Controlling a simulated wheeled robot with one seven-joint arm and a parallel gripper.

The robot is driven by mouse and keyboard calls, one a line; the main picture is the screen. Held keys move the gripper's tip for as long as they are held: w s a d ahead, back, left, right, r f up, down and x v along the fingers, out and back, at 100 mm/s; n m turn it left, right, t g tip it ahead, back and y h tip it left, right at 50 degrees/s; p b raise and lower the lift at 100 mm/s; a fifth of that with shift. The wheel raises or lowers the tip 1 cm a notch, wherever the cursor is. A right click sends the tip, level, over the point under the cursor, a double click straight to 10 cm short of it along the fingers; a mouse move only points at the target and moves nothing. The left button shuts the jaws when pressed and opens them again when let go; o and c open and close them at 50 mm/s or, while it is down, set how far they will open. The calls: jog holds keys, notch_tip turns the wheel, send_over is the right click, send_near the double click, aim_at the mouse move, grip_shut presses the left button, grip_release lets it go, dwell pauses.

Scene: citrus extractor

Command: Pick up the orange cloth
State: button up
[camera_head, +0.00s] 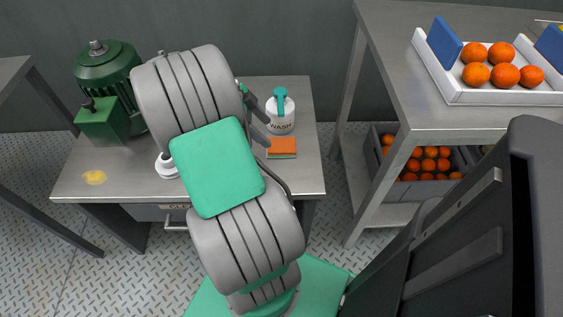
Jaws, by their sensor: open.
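The orange cloth (282,145) lies folded near the right edge of the metal table, with a green layer showing along its front edge. My gripper (267,124) is open, with its dark fingers just above and left of the cloth in the picture. Nothing shows between the fingers. My arm's thick grey links cover the middle of the table and the area left of the cloth. I cannot tell the exact height of the fingers above the cloth.
A white wash bottle (281,119) with a teal pump stands right behind the cloth. A green motor (108,75) and a yellow stain (95,177) are on the table's left. A bench (440,118) at right bears a tray (505,98) of oranges; a crate (409,188) sits below.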

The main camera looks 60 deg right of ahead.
aim_at(280, 144)
jog(key=b+x, duration=0.2)
jog(key=x, duration=0.5)
jog(key=shift+s+f, duration=0.25)
jog(key=shift+f, duration=0.05)
jog(key=c, duration=1.1)
jog(key=shift+r, duration=0.1)
jog(key=r+p, duration=0.1)
jog(key=r, duration=0.3)
jog(key=shift+a+p, duration=0.2)
jog(key=shift+p, duration=0.15)
jog(key=a+r+p, duration=0.1)
jog(key=a+r, duration=0.2)
jog(key=a, duration=0.1)
jog(key=s+a+r, duration=0.1)
jog(key=a+r, duration=0.2)
jog(key=a, duration=0.2)
jog(key=a+r+p, duration=0.1)
jog(key=a+r, duration=0.2)
jog(key=a, duration=0.1)
jog(key=shift+s+a+p, duration=0.25)
jog(key=shift+a+p, duration=0.05)
jog(key=shift+a, duration=0.05)
